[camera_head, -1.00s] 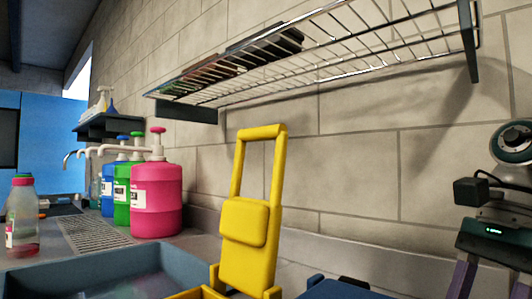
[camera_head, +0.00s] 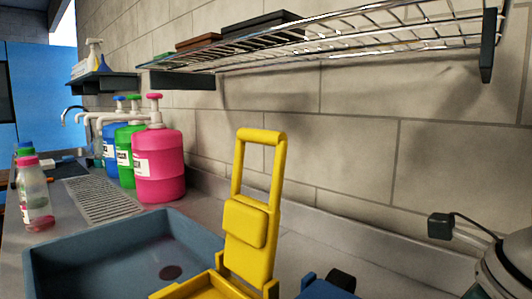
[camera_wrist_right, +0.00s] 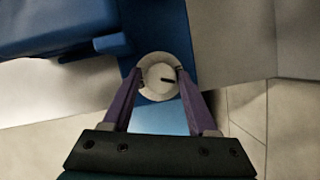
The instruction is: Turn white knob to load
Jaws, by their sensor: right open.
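In the right wrist view, a round white knob (camera_wrist_right: 160,84) with a short dark mark sits on a blue surface (camera_wrist_right: 150,30). My right gripper (camera_wrist_right: 160,71) is open, with its two purple fingers on either side of the knob. I cannot tell whether the fingertips touch it. The knob and the right gripper's fingers are not visible in the head view. My left gripper is in neither view.
In the head view, a blue-grey basin (camera_head: 60,262) and a yellow folding frame (camera_head: 250,225) stand on the counter. Pink (camera_head: 158,165), green and blue pump bottles stand behind. A wire shelf (camera_head: 350,38) hangs above. A large blue object (camera_wrist_right: 55,28) lies left of the knob.

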